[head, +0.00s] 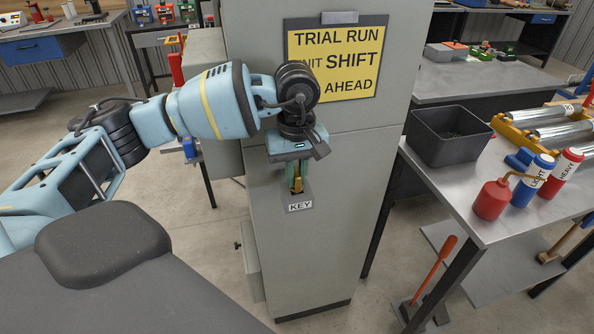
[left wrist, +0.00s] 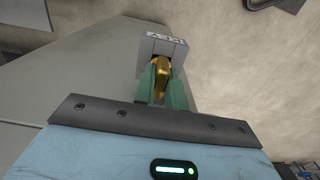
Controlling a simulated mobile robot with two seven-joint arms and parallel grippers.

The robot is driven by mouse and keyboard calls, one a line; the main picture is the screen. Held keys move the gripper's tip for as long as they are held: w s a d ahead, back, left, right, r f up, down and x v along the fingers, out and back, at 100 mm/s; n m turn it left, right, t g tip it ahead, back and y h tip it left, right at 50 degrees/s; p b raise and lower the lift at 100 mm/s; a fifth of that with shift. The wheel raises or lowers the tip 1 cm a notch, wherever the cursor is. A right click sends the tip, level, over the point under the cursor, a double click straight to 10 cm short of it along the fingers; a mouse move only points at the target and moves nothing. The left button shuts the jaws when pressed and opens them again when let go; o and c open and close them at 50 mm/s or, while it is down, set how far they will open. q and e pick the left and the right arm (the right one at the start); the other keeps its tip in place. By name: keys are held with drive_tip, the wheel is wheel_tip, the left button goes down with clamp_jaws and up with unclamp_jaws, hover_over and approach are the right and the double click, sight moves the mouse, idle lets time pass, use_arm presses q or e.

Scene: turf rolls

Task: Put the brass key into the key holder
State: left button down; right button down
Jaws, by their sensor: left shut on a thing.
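The brass key (left wrist: 162,76) is gold-coloured and sits between the green fingers of my left gripper (left wrist: 162,92), which is shut on it. In the head view, my left gripper (head: 296,182) points down in front of the grey cabinet, with a bit of the key (head: 298,185) showing between its fingers. The key holder (head: 300,207) is a small grey fixture on the cabinet with a white KEY label. It also shows in the left wrist view (left wrist: 163,44), just beyond the key. The fingers hide where the key meets the holder, so I cannot tell whether the key is inside. My right gripper is not in view.
The grey cabinet (head: 330,240) carries a yellow sign (head: 335,60). To its right, a metal table (head: 480,220) holds a dark bin (head: 448,136), a red oil can (head: 492,199) and labelled bottles. Open floor lies left of the cabinet.

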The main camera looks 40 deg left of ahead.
sight(297, 173)
use_arm(q)
drive_tip(key=shift+f, duration=0.4)
drive_tip(key=c, duration=1.4)
unclamp_jaws()
drive_tip(key=shift+o, duration=0.2)
wheel_tip(297, 173, up, 6)
drive_tip(key=shift+r, duration=0.2)
drive_tip(key=shift+r+b, duration=0.3)
drive_tip(key=shift+r, duration=0.45)
drive_tip(key=shift+d+f, duration=0.1)
